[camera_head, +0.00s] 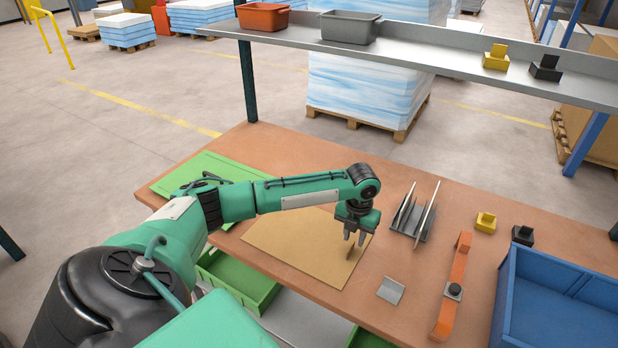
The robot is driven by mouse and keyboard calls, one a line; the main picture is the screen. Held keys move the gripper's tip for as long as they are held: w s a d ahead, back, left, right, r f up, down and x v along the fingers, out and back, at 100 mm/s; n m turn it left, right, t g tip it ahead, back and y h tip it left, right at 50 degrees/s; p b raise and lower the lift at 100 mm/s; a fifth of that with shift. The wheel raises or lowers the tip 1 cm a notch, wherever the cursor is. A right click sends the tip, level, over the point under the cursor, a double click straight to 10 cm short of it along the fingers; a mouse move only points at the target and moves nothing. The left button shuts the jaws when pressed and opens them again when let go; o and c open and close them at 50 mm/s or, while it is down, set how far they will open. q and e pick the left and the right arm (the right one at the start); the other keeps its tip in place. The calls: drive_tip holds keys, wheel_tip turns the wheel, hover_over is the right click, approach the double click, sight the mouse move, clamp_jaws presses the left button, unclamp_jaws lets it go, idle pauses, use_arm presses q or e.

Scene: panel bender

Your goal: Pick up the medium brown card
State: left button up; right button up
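A flat brown card (290,248) lies on the brown-orange workbench (300,150), near its front edge. My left arm reaches across from the left, and my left gripper (355,240) points down over the right part of the card. Its two fingers are apart, with a gap between them. A small dark brown patch shows just below the fingertips; I cannot tell whether it is a shadow or a raised piece, or whether the fingers touch the card. My forearm hides part of the bench behind the card. My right gripper is not in view.
A green sheet (205,167) lies behind my forearm. Right of the card are a rack with upright plates (410,222), a small grey plate (391,290), an orange bar (460,262) and a blue bin (555,310). A grey shelf (420,60) spans above the bench's back.

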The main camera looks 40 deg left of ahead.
use_arm(q)
drive_tip(key=f, duration=0.1)
drive_tip(key=f+p, duration=0.1)
drive_tip(key=f, duration=0.1)
drive_tip(key=f+p, duration=0.1)
drive_tip(key=shift+w+a+f, duration=0.1)
drive_tip(key=shift+a+f, duration=0.25)
drive_tip(key=shift+f, duration=0.5)
clamp_jaws()
